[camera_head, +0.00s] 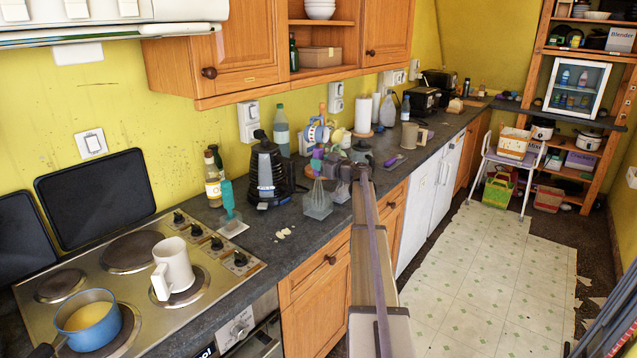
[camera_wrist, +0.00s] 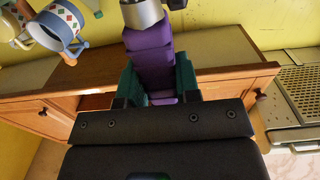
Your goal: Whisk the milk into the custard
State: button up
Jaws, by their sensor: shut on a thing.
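My gripper (camera_head: 332,170) is shut on the purple handle (camera_wrist: 150,55) of a whisk, seen between teal fingers in the wrist view (camera_wrist: 158,85). In the head view the whisk (camera_head: 318,190) is upright, its wires in or just above a small clear square holder (camera_head: 317,211); I cannot tell which. A blue saucepan (camera_head: 92,335) with yellow custard (camera_head: 85,315) sits on the front left burner. A white jug (camera_head: 174,265) stands on the front right burner; its contents are not clear, and no milk shows for certain.
A teal-handled utensil (camera_head: 228,200) stands in another clear holder left of a black kettle (camera_head: 265,172). Bottles (camera_head: 213,185) stand near the wall. Pale crumbs (camera_head: 284,234) lie on the counter (camera_head: 255,240).

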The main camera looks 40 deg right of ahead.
aim_at(320, 148)
notch_tip(320, 148, up, 9)
jog(key=p, duration=0.9)
jog(key=shift+r, duration=0.2)
jog(key=shift+f, duration=0.15)
